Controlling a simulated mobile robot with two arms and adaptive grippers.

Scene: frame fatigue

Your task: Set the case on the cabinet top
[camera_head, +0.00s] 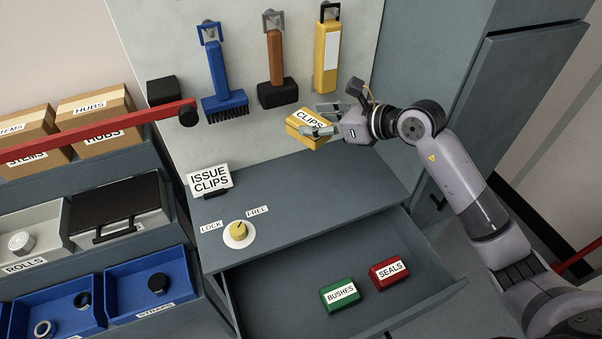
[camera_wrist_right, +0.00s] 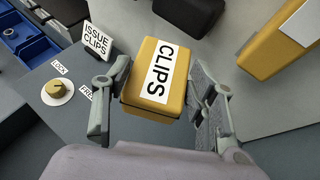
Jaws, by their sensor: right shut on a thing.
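The yellow case labelled CLIPS (camera_head: 301,131) is held in my right gripper (camera_head: 327,120), above the right back part of the grey cabinet top (camera_head: 310,190). In the right wrist view the CLIPS case (camera_wrist_right: 157,82) sits between the two fingers of the right gripper (camera_wrist_right: 160,105). The case appears clear of the cabinet top, though its underside is hidden. The case is tilted in the head view. My left gripper is not in view.
An ISSUE CLIPS sign (camera_head: 210,180) and a yellow LOCK/FREE knob (camera_head: 239,231) are at the cabinet top's left. The open drawer (camera_head: 260,300) below holds a green BUSHES case (camera_head: 338,295) and a red SEALS case (camera_head: 389,271). The cabinet top's middle is clear.

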